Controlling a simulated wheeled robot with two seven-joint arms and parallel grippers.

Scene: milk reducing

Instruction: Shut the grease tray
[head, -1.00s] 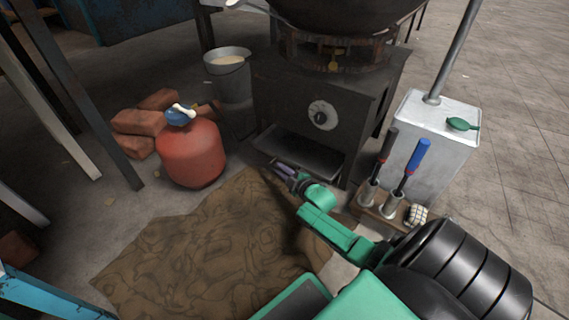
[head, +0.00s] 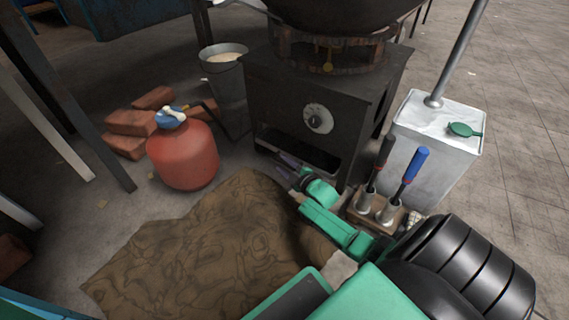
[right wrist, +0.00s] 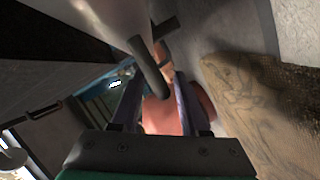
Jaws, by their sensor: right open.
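The dark stove (head: 268,92) stands at the top centre of the head view. The grease tray (head: 282,150) sits low in its front slot, mostly in dark shadow, with its front edge near my right gripper. How far it still sticks out is hard to tell. My right gripper (head: 283,167) is open and empty just in front of the slot, fingers pointing towards it. In the right wrist view a dark bar (right wrist: 148,68) shows between and beyond the fingers (right wrist: 157,100); contact cannot be told. My left gripper is out of view.
A red gas bottle (head: 184,156) stands left of the slot, with bricks (head: 131,122) and a bucket (head: 228,82) behind. A tool holder (head: 376,210) and a white metal can (head: 430,150) stand right, close to my arm. Brown cloth (head: 205,245) covers the floor in front.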

